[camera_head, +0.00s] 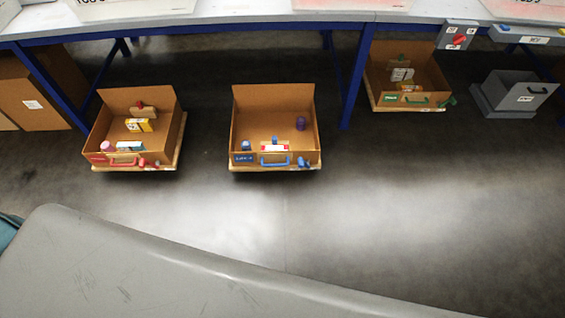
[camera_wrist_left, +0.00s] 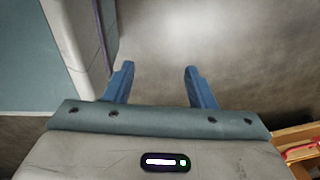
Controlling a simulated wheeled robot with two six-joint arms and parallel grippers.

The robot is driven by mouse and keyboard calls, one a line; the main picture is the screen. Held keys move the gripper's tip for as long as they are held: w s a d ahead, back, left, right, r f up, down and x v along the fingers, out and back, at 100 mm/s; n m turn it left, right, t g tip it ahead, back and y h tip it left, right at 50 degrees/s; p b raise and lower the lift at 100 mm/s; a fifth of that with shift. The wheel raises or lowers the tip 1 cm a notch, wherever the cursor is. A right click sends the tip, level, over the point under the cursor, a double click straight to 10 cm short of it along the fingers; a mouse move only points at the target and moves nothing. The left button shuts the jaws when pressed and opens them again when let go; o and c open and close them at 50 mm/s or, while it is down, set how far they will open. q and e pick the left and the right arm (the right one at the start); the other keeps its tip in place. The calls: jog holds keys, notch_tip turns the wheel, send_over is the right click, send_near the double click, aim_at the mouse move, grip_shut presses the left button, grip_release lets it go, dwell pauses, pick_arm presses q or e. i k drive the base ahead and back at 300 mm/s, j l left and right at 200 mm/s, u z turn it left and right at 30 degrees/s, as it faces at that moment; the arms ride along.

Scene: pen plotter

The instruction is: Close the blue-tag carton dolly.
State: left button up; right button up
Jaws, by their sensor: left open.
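The blue-tag carton dolly (camera_head: 236,136) stands on the floor in the middle of the head view. It is an open cardboard carton on a low base, with a blue tag (camera_head: 243,158) and a blue handle (camera_head: 275,162) on its front. Its back flap stands up, and a few small items lie inside. My left gripper (camera_wrist_left: 158,85) shows in the left wrist view, its two blue fingers apart with nothing between them, above bare floor. It does not show in the head view. My right gripper is in neither view.
A red-tag carton dolly (camera_head: 166,143) stands to the left, and a green-tag one (camera_head: 417,104) farther back right. A grey bin (camera_head: 515,92) is at the far right. Blue-legged tables (camera_head: 225,18) run along the back. The floor in front of the dollies is clear.

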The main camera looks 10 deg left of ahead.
aim_at(260, 112)
jog(key=i+j, duration=0.1)
jog(key=i, duration=1.25)
jog(key=j+u, duration=0.05)
